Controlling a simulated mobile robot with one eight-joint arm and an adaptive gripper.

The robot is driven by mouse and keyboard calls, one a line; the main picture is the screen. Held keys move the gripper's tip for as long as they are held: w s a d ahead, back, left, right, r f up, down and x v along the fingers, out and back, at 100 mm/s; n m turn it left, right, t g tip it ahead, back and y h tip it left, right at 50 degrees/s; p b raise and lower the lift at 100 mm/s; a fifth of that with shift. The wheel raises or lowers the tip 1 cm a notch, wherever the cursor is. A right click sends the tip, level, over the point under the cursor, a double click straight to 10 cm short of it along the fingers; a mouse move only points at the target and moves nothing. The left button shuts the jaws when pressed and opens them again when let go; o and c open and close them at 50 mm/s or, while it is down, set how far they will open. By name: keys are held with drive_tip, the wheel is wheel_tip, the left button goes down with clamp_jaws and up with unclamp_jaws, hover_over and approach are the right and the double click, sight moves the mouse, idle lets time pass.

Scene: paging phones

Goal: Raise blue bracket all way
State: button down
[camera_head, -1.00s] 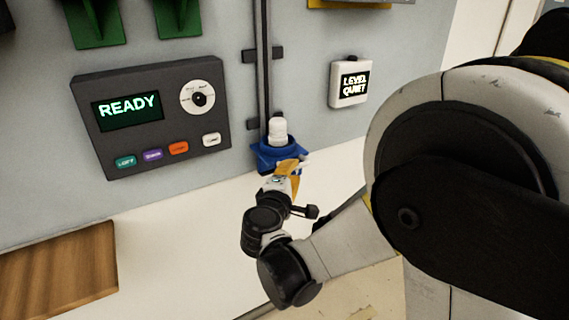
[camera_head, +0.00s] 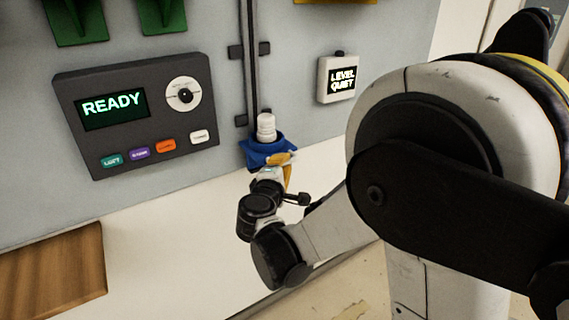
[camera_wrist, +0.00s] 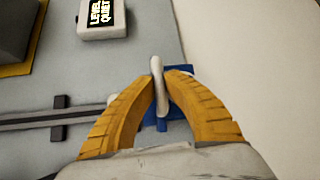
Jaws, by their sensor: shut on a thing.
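The blue bracket (camera_head: 266,153) sits at the low end of a dark vertical rail (camera_head: 250,75) on the wall. A white cylindrical object (camera_head: 266,127) stands upright on it. My gripper (camera_head: 285,161) is at the bracket's front right. In the wrist view its yellow fingers (camera_wrist: 160,95) are closed around a pale handle-like piece (camera_wrist: 158,82), with blue parts of the bracket (camera_wrist: 180,72) behind and between them. The fingers hide much of the bracket there.
A dark control panel (camera_head: 70,140) reading READY, with a dial and several coloured buttons, is left of the rail. A white box (camera_head: 326,80) reading LEVEL QUIET is to the right. Green brackets (camera_head: 80,25) are above. A wooden board (camera_head: 50,275) lies on the white counter (camera_head: 165,250).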

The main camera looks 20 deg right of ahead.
wheel_tip(320, 180, up, 44)
drive_tip(key=p, duration=2.9)
drive_tip(key=shift+f, duration=0.25)
drive_tip(key=shift+w+r, duration=0.1)
drive_tip(key=shift+w, duration=0.05)
drive_tip(key=c, duration=1.7)
unclamp_jaws()
drive_tip(key=v, duration=1.2)
